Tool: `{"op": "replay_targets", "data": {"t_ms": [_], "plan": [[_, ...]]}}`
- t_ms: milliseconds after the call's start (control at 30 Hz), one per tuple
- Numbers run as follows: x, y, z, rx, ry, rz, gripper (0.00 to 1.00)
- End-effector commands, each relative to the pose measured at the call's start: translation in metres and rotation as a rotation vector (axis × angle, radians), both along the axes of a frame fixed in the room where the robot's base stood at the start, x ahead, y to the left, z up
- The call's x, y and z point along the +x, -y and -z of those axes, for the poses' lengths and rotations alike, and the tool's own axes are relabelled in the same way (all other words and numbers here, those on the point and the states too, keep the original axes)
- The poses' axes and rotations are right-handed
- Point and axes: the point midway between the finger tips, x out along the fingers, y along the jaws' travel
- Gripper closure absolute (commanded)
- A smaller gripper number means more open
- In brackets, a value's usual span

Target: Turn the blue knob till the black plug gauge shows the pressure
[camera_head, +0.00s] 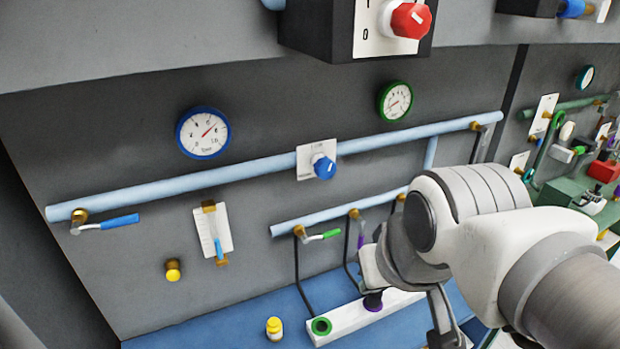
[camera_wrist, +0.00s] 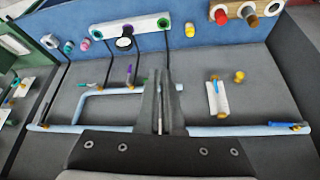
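The blue knob (camera_head: 324,167) sits on a white plate on the grey panel, at the upper light-blue pipe in the head view. I cannot make it out in the wrist view. In the wrist view a small round white face with a black rim (camera_wrist: 124,43) is at the middle of a white strip (camera_wrist: 143,27); it looks like the black plug gauge, but its reading is too small to tell. My gripper (camera_wrist: 159,76) has its fingers close together, with nothing clearly held. In the head view it is low and right of the knob, mostly hidden behind my arm.
A blue-rimmed gauge (camera_head: 203,133) and a green-rimmed gauge (camera_head: 395,101) are above the upper pipe (camera_head: 240,173). A red knob (camera_head: 410,20) is on a box overhead. Blue-handled (camera_head: 122,222) and green-handled (camera_head: 325,236) valves stick out. A yellow-topped piece (camera_head: 274,328) stands on the blue surface.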

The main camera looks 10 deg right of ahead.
Motion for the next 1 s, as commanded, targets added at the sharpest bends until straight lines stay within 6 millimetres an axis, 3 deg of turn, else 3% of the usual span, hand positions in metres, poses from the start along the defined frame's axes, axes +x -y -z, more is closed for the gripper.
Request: {"op": "replay_targets", "data": {"t_ms": [33, 167, 267, 433, 600, 700, 833, 1000], "plan": [[0.001, 0.0, 0.001, 0.004, 0.001, -0.002, 0.86], [0.012, -0.005, 0.008, 0.047, 0.018, -0.029, 0.62], [0.035, -0.011, 0.014, 0.116, 0.066, -0.075, 0.44], [0.09, -0.007, 0.007, 0.23, 0.237, -0.158, 0.14], [0.141, 0.021, -0.012, 0.26, 0.452, -0.196, 0.11], [0.161, 0.04, -0.024, 0.248, 0.555, -0.202, 0.11], [0.175, 0.057, -0.036, 0.228, 0.638, -0.202, 0.11], [0.185, 0.061, -0.041, 0.219, 0.665, -0.203, 0.11]]}}
